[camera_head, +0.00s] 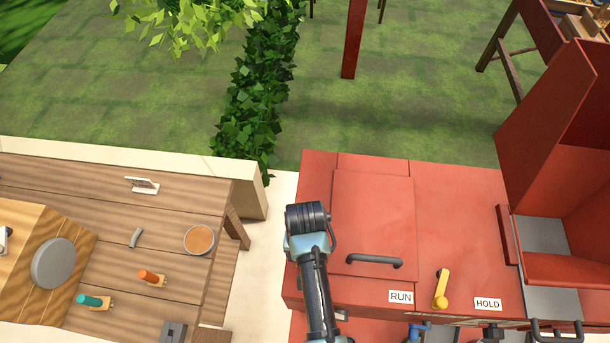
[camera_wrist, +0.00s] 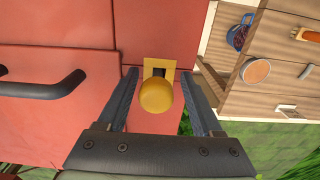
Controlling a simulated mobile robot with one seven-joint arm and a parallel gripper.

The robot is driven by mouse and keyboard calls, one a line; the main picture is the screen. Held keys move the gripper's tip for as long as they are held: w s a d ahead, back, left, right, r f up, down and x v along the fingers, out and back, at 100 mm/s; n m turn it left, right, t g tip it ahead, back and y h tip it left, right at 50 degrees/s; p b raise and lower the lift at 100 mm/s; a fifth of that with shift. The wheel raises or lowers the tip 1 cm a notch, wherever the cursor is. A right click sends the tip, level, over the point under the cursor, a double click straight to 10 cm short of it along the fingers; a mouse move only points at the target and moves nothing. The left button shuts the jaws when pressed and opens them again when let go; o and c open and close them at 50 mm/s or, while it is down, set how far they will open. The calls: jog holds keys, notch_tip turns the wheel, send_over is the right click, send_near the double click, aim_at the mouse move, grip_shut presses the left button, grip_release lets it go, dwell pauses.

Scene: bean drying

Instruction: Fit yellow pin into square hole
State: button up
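The yellow pin's round head (camera_wrist: 156,95) shows in the wrist view between the two fingers of my gripper (camera_wrist: 159,76). The fingers stand apart, with a visible gap on each side of the head, so my gripper looks open around it. Just beyond the head is a yellow plate (camera_wrist: 171,63) on the red machine, with a dark square hole (camera_wrist: 158,72) partly covered by the head. The pin's shaft is hidden, so I cannot tell how deep it sits in the hole. In the head view my arm hides the pin and the plate.
The red machine's lid has a black handle (camera_head: 374,261). A yellow lever (camera_head: 441,288) stands between the RUN and HOLD labels. The wooden table (camera_head: 190,205) at left bears a round bowl (camera_head: 199,240), an orange pin (camera_head: 150,277) and a teal pin (camera_head: 90,300). A red chute (camera_head: 545,110) rises at right.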

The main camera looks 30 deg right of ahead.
jog(key=shift+s, duration=0.1)
notch_tip(320, 180, up, 13)
jog(key=shift+d+r, duration=0.1)
jog(key=shift+r, duration=0.05)
jog(key=w+r+n+t+h, duration=0.2)
jog(key=w+r+t, duration=0.7)
jog(key=w+r, duration=0.7)
jog(key=w+a+r+n+t, duration=0.1)
jog(key=w+a+r+t, duration=0.15)
jog(key=r, duration=0.65)
jog(key=w+a+r+n+t, duration=0.1)
jog(key=r+t, duration=0.3)
jog(key=r, duration=0.4)
jog(key=s+a+r+n+t, duration=0.1)
jog(key=s+r+t, duration=0.3)
jog(key=r, duration=0.6)
jog(key=s+a+r+n+t+y, duration=0.1)
jog(key=s+a+r+t, duration=0.3)
jog(key=r, duration=0.6)
jog(key=s+a+r+t, duration=0.2)
jog(key=s+r+t, duration=0.2)
jog(key=r, duration=0.6)
jog(key=shift+s+a+n+y, duration=0.3)
jog(key=shift+s+n, duration=0.1)
jog(key=shift+s, duration=0.55)
jog(key=shift+d+r, duration=0.1)
